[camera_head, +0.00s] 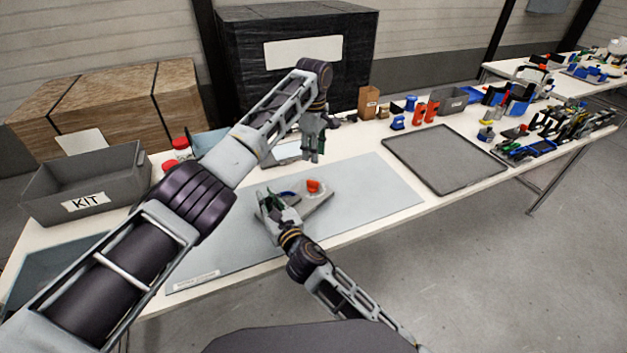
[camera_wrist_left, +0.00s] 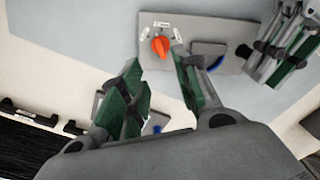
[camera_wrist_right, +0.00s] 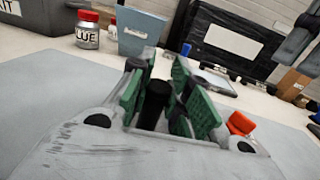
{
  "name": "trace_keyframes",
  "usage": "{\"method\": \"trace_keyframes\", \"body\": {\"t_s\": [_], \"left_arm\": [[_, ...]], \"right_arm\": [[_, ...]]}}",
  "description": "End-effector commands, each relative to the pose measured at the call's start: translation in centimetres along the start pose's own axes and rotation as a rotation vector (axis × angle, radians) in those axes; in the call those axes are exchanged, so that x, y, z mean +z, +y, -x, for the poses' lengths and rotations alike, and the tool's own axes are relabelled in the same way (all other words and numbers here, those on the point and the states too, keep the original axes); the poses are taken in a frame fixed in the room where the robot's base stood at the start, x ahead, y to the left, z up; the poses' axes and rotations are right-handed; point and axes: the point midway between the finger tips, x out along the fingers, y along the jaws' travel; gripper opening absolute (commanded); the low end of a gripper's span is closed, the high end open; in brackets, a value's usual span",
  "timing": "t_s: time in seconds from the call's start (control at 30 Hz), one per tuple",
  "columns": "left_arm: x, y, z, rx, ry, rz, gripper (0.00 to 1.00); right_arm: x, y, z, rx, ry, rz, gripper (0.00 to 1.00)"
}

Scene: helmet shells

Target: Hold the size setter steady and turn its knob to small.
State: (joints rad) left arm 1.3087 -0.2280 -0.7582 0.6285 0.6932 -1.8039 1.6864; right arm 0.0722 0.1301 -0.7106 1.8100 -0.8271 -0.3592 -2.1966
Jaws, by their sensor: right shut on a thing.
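The size setter (camera_head: 319,201) is a grey plate on the mat, with an orange knob (camera_head: 313,186), a blue curved part (camera_wrist_left: 207,48) and a black post (camera_wrist_left: 243,52). Small white labels surround the knob in the left wrist view; their words are too small to read. My right gripper (camera_head: 268,197) is shut on the black post, which stands between its green pads in the right wrist view (camera_wrist_right: 155,105). My left gripper (camera_head: 313,155) is open and empty, above and behind the setter, apart from the knob (camera_wrist_left: 160,46).
A grey KIT bin (camera_head: 88,182) and red-capped jars stand at the left. An empty dark tray (camera_head: 443,158) lies to the right of the mat (camera_head: 375,190). Several red and blue parts (camera_head: 425,110) stand along the back. The mat's right part is clear.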

Motion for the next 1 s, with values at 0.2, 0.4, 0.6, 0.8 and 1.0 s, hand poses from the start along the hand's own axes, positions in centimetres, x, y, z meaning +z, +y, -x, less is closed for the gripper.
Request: {"method": "trace_keyframes", "body": {"t_s": [0.2, 0.4, 0.6, 0.8, 1.0], "left_arm": [[0.0, 0.0, 0.0, -0.001, 0.0, 0.054, 0.32], [0.0, 0.0, 0.0, -0.001, 0.0, 0.057, 0.32], [0.0, 0.0, -0.1, -0.001, 0.0, 0.056, 0.32], [-0.1, -0.1, -0.9, -0.003, 0.001, 0.056, 0.32], [-0.1, -0.1, -2.9, -0.004, 0.0, 0.056, 0.32]], "right_arm": [[0.0, 0.0, 0.0, 0.0, 0.0, 0.0, 0.0], [0.0, 0.0, 0.0, 0.0, 0.0, 0.0, 0.0], [0.0, 0.0, 0.0, 0.0, 0.0, 0.0, 0.0], [0.0, 0.0, 0.0, 0.0, 0.0, 0.0, 0.0], [0.0, 0.0, 0.0, 0.0, 0.0, 0.0, 0.0]]}}
